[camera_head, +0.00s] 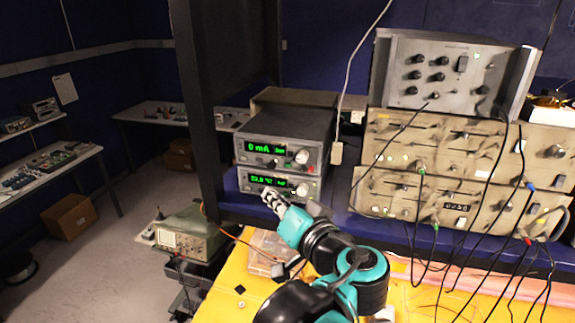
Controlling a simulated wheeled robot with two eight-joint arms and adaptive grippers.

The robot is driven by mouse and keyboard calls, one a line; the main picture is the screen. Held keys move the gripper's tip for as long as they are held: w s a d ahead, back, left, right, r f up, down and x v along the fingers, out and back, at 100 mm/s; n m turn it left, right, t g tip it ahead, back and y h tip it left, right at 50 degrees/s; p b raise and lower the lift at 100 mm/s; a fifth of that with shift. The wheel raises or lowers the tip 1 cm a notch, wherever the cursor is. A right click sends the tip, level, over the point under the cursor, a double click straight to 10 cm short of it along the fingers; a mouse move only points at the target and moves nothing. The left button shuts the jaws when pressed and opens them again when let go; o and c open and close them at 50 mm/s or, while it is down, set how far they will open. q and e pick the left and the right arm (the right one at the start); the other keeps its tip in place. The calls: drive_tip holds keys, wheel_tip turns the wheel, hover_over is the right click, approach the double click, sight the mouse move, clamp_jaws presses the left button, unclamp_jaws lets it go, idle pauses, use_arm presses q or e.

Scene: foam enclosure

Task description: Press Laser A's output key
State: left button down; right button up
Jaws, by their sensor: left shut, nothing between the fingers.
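A laser controller (285,140) stands on the blue shelf, its upper unit's green display reading 0 mA. A second unit (250,182) lies directly below it, with a green display that seems to read about 23 °C. Each unit has a knob and small keys right of its display. The labels are too small to read, so I cannot tell which key is Laser A's output key. My left gripper (270,196) is shut and empty, its tips at the lower front of the bottom unit. I cannot tell whether they touch it. My right gripper is not in view.
Large beige rack instruments (440,145) with hanging black cables stand to the right, a grey knobbed unit (450,72) on top. A dark post (200,110) rises left of the controller. A clear box (268,250) sits on the yellow tabletop (225,300).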

sight(288, 165)
use_arm(q)
drive_tip(key=shift+w+d+b, duration=0.15)
drive_tip(key=shift+w+d, duration=0.3)
drive_tip(key=shift+w, duration=0.95)
drive_tip(key=shift+w+d+b, duration=0.2)
drive_tip(key=shift+w+d, duration=0.25)
drive_tip(key=shift+w, duration=0.9)
drive_tip(key=shift+w+d+b, duration=0.15)
drive_tip(key=shift+w+d, duration=0.3)
drive_tip(key=shift+w, duration=0.95)
drive_tip(key=shift+w, duration=0.15)
drive_tip(key=shift+w+d, duration=0.15)
drive_tip(key=shift+w, duration=0.1)
drive_tip(key=shift+w+d, duration=0.1)
drive_tip(key=shift+w, duration=0.2)
drive_tip(key=shift+s, duration=0.1)
drive_tip(key=shift+s+a, duration=0.3)
drive_tip(key=shift+s, duration=0.35)
